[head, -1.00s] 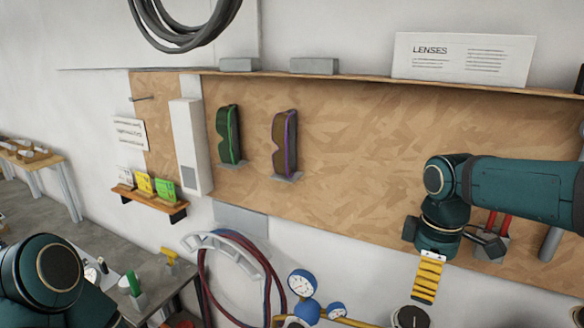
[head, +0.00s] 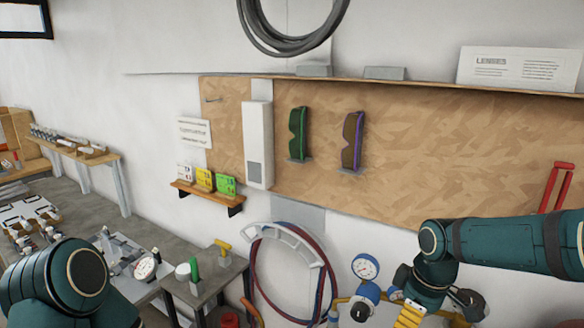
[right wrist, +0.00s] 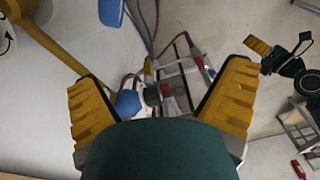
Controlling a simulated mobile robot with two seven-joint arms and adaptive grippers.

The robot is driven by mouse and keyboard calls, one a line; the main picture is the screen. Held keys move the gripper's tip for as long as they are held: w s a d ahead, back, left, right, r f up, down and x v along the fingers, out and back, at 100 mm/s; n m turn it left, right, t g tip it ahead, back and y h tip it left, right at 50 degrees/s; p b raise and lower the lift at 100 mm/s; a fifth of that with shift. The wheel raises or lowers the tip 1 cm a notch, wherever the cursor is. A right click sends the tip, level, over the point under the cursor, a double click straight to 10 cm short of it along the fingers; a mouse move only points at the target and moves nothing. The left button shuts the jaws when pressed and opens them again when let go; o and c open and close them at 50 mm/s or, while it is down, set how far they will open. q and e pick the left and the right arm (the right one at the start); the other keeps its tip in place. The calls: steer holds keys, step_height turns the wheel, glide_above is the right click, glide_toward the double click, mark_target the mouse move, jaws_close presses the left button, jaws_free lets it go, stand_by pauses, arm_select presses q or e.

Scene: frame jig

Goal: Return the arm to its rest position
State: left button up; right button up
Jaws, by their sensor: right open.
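My right arm (head: 500,245) reaches in from the right in the head view, bent down at the wrist. Its gripper (head: 410,314) is at the bottom edge, in front of the wall and right of the gauge, and is partly cut off. In the right wrist view my right gripper (right wrist: 163,75) has its yellow fingers wide apart with nothing held between them. My left arm (head: 72,280) shows at the lower left of the head view, with its gripper out of frame. In the right wrist view a yellow pad on dark links (right wrist: 258,45) looks like my left gripper; its opening is unclear.
A blue-rimmed gauge (head: 365,267) and a hose rack (head: 290,240) are close left of my right gripper. Goggles (head: 352,140) hang on the wooden board (head: 440,150). A small table (head: 205,287) and a grey workbench (head: 150,235) stand left.

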steer(key=s+a+f+m+y+b, duration=0.15)
steer(key=a+f, duration=0.25)
steer(key=f, duration=0.7)
steer(key=s+a+f+m+y+b, duration=0.1)
steer(key=a+f+m+b, duration=0.3)
steer(key=f, duration=0.7)
steer(key=s+a+f+m+t, duration=0.1)
steer(key=s+a+f+m, duration=0.1)
steer(key=f, duration=0.5)
steer(key=s+a+f+m+b, duration=0.1)
steer(key=s+a+f+m, duration=0.1)
steer(key=s+f+m, duration=0.2)
step_height(320, 180, down, 4)
steer(key=s, duration=0.2)
steer(key=shift+s+a+r+t, duration=0.2)
steer(key=shift+s+a+t, duration=0.05)
steer(key=shift+s+t, duration=0.15)
